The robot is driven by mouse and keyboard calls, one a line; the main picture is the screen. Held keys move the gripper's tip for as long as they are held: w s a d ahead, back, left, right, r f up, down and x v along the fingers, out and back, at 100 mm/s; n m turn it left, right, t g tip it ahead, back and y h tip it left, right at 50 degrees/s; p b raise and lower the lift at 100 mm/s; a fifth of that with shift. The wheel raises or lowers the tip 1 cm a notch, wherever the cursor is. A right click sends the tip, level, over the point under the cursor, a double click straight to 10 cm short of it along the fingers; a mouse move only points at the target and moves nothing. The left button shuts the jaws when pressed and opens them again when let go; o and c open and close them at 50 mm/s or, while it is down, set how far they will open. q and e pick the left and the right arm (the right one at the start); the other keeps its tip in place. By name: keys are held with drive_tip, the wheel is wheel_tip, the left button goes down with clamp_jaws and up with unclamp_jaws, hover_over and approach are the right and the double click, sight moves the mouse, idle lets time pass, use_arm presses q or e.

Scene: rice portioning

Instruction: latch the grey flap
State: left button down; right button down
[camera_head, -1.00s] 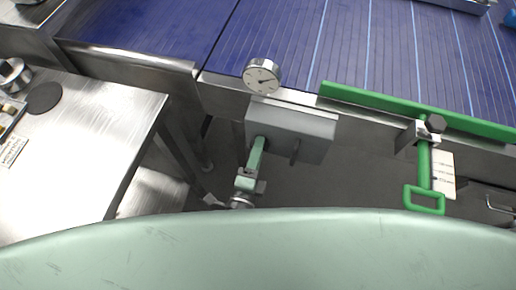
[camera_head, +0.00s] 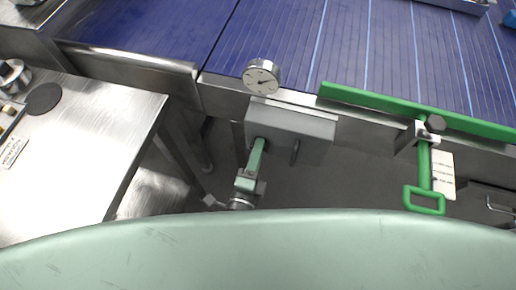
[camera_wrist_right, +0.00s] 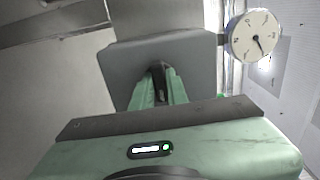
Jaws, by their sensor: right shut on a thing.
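The grey flap (camera_head: 290,124) is a box-like plate hanging at the conveyor's front edge, just below a round dial. It fills the upper middle of the right wrist view (camera_wrist_right: 125,70). My right gripper (camera_head: 257,148) is at the left part of the flap's front face in the head view. In the right wrist view its green fingers (camera_wrist_right: 160,85) are closed together on a small dark part at the flap, mostly hidden between them. A short dark tab (camera_head: 295,150) shows on the flap, right of the gripper. My left gripper is out of view.
The dial (camera_head: 261,77) stands above the flap and also shows in the right wrist view (camera_wrist_right: 255,36). A green bar with a looped handle (camera_head: 424,199) is to the right. A steel table (camera_head: 85,140) stands at left. The blue conveyor (camera_head: 290,45) lies behind.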

idle(0.4)
drive_tip(key=m+b, duration=0.3)
drive_tip(key=shift+f, duration=0.1)
idle(0.4)
idle(0.3)
